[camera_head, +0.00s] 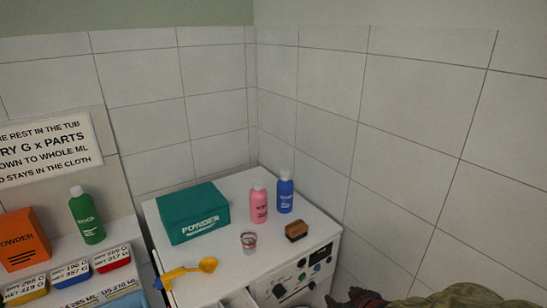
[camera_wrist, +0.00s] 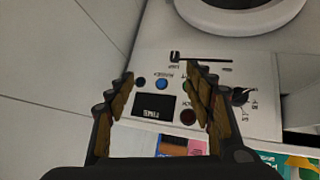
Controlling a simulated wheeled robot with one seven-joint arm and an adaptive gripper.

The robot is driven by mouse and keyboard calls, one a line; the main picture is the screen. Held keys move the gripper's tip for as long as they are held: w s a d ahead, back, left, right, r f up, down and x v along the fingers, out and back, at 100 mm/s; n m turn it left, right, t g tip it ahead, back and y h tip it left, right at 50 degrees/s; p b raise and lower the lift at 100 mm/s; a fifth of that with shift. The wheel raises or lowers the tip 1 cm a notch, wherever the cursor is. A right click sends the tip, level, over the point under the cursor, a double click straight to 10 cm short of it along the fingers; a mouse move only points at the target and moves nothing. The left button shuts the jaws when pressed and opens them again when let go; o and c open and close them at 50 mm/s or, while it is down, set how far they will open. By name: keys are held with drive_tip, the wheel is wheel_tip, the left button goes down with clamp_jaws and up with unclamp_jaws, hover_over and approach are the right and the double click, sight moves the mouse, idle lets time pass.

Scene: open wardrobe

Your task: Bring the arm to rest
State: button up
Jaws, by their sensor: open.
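My gripper (camera_head: 362,298) shows at the lower right edge of the head view, just right of the white washing machine (camera_head: 330,246). In the wrist view my gripper (camera_wrist: 162,82) has its two fingers apart with nothing held between them. Behind the fingers is the machine's control panel (camera_wrist: 225,65), with a dark display (camera_wrist: 155,107), a blue button (camera_wrist: 162,84) and a black knob (camera_wrist: 240,96). Contact between fingers and panel cannot be told. Most of my arm is outside the head view.
On the machine stand a green powder box (camera_head: 193,213), a pink bottle (camera_head: 259,206), a blue bottle (camera_head: 284,196), a small cup (camera_head: 248,241), a brown brush (camera_head: 296,231) and a yellow scoop (camera_head: 186,271). A shelf at left holds an orange box (camera_head: 24,240) and green bottle (camera_head: 87,221). Tiled walls stand behind and right.

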drive_tip(key=s+d+r+m+g+h, duration=0.2)
drive_tip(key=s+d+r, duration=0.1)
drive_tip(key=s, duration=0.5)
drive_tip(key=s+d+r+m+g+h, duration=0.1)
drive_tip(key=s+d+r+m+g, duration=0.2)
drive_tip(key=s, duration=0.4)
drive_tip(key=s+a+r+t, duration=0.1)
drive_tip(key=s+a+r, duration=0.3)
drive_tip(key=r, duration=0.2)
drive_tip(key=s+a+r+y+b, duration=0.1)
drive_tip(key=s+a+r, duration=0.3)
drive_tip(key=s+r, duration=0.1)
drive_tip(key=shift+s+r+t+y, duration=0.3)
drive_tip(key=shift+r+t, duration=0.1)
drive_tip(key=shift+r, duration=0.5)
drive_tip(key=shift+w+d, duration=0.1)
drive_tip(key=shift+c, duration=0.3)
